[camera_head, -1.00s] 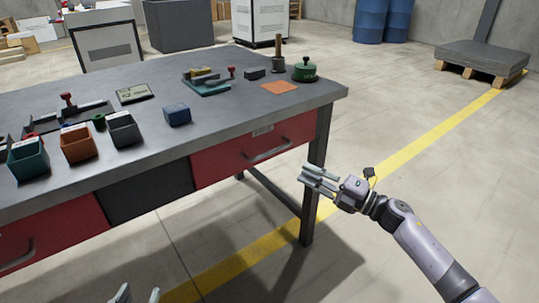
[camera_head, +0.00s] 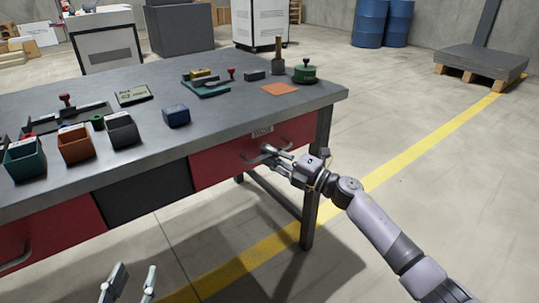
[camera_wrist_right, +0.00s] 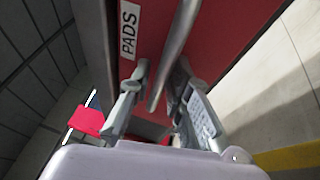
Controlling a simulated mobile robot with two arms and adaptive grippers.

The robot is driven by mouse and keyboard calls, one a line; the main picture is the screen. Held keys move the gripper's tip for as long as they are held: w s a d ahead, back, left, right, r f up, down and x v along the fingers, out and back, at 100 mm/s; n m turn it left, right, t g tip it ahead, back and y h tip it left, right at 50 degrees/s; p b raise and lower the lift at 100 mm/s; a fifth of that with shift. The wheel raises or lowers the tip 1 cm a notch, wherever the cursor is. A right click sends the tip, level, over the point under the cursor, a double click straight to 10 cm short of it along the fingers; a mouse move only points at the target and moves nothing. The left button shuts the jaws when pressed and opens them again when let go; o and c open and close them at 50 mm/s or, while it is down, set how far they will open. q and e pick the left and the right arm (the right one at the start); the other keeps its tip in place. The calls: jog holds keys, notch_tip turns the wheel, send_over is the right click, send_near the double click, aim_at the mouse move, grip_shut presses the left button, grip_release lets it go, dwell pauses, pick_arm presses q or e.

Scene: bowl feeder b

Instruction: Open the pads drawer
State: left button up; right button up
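The pads drawer (camera_head: 222,165) is the red drawer at the right end of the table. It looks closed. The right wrist view shows its red front with a white "PADS" label (camera_wrist_right: 129,30). Its grey bar handle (camera_wrist_right: 172,55) also shows in the head view (camera_head: 248,160). My right gripper (camera_head: 275,158) is at the handle's right part. In the right wrist view its two fingers (camera_wrist_right: 156,85) are apart, with the bar running between them. I cannot tell whether they touch it. My left gripper (camera_head: 130,280) is open and empty, low at the bottom edge, away from the table.
The table top (camera_head: 215,120) holds green, orange and dark bins, a blue box (camera_head: 176,116), an orange pad (camera_head: 279,88) and a green round object (camera_head: 304,72). A table leg (camera_head: 312,205) stands close to my right wrist.

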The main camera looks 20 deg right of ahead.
jog(key=shift+c, duration=0.4)
grip_shut()
